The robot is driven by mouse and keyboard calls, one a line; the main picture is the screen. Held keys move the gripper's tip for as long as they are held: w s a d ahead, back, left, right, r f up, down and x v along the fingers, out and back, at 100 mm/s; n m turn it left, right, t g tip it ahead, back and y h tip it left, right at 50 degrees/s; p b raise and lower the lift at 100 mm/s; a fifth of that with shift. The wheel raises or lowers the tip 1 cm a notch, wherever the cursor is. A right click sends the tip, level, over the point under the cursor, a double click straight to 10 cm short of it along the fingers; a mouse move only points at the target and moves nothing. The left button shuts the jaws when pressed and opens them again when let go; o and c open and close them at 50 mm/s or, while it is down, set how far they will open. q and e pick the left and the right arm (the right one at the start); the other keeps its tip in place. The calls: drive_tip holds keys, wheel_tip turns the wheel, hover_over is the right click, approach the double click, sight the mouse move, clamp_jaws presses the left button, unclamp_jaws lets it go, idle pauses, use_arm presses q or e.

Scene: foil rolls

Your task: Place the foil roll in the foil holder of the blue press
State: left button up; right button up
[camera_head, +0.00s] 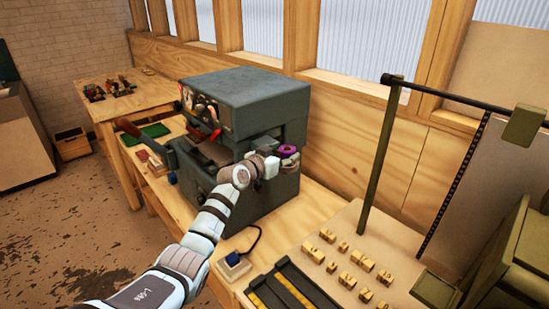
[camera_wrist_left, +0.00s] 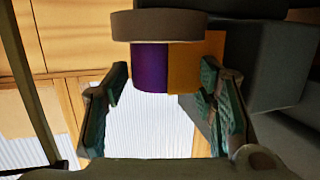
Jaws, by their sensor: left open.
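The blue press (camera_head: 255,95) is a dark blue-grey machine on the wooden bench. A purple foil roll (camera_head: 288,151) shows at its right side, just beyond my left gripper (camera_head: 277,163). In the left wrist view the purple roll (camera_wrist_left: 150,68) sits under a round grey-brown disc (camera_wrist_left: 158,25), beside an orange surface (camera_wrist_left: 198,62). My left gripper (camera_wrist_left: 164,78) is open, with a finger to either side of the roll's lower part; I see no clear contact. The foil holder cannot be told apart clearly, nor whether the roll is seated in it. My right gripper is out of view.
Several small brass pieces (camera_head: 345,260) lie on the bench at the right, near a dark tray with yellow strips (camera_head: 280,291). A dark upright post (camera_head: 380,155) stands behind them. A small blue-and-white box with a cord (camera_head: 233,266) is in front of the press.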

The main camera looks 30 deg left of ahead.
use_arm(q)
drive_tip(key=p+v, duration=0.6)
drive_tip(key=v, duration=0.5)
drive_tip(key=shift+s+r, duration=0.25)
drive_tip(key=shift+r, duration=0.05)
drive_tip(key=shift+w, duration=0.1)
